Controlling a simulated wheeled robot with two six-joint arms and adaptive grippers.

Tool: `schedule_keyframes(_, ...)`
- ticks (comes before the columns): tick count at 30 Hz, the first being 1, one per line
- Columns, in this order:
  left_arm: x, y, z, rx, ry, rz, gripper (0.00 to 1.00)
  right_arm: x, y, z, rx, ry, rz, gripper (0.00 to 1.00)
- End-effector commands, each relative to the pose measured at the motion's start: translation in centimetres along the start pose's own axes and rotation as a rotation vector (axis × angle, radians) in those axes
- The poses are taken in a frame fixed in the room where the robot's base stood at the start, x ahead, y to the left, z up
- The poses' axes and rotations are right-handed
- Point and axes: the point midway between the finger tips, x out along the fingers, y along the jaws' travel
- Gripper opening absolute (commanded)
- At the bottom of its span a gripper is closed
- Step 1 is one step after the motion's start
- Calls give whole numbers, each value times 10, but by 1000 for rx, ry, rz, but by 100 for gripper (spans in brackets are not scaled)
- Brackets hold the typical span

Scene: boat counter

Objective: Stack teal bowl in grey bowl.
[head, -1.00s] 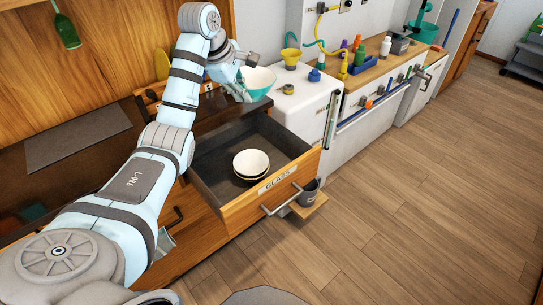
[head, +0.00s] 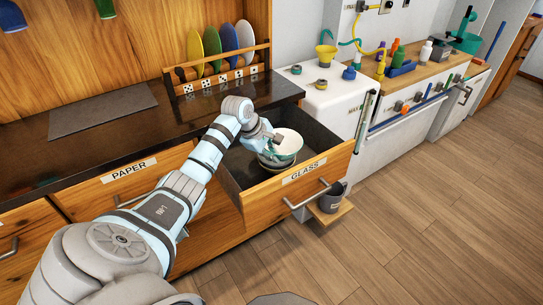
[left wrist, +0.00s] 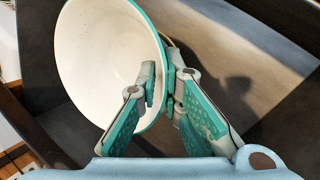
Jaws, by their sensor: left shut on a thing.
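The teal bowl (head: 288,141), white inside with a teal rim, is in the open drawer labelled GLASS. My left gripper (head: 272,143) is shut on its rim from the left. In the left wrist view, the teal bowl (left wrist: 100,50) is tilted, with one finger inside the wall and the other outside; the gripper (left wrist: 161,84) pinches the rim. The grey bowl (head: 274,164) shows below the teal bowl in the drawer, mostly hidden by it. I cannot tell whether the two bowls touch. My right gripper is not in view.
The drawer (head: 308,175) is pulled out, its walls around the bowls. A plate rack (head: 217,79) with several coloured plates stands on the dark counter behind. A white cabinet (head: 322,95) with small items stands right of it. A grey mat (head: 103,108) lies at left.

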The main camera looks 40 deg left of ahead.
Motion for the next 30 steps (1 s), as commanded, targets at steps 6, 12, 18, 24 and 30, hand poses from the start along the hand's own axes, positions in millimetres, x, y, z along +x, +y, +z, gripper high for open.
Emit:
schedule_keyframes(6,4,-1,0,1,0,2,0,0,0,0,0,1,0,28)
schedule_keyframes(12,8,-3,-1,1,0,2,0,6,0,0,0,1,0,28)
schedule_keyframes(18,11,-5,-2,1,0,1,15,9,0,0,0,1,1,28)
schedule_keyframes(24,11,-5,-2,1,-1,1,27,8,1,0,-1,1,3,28)
schedule_keyframes(30,11,-5,-2,1,-1,0,27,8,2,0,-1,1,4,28)
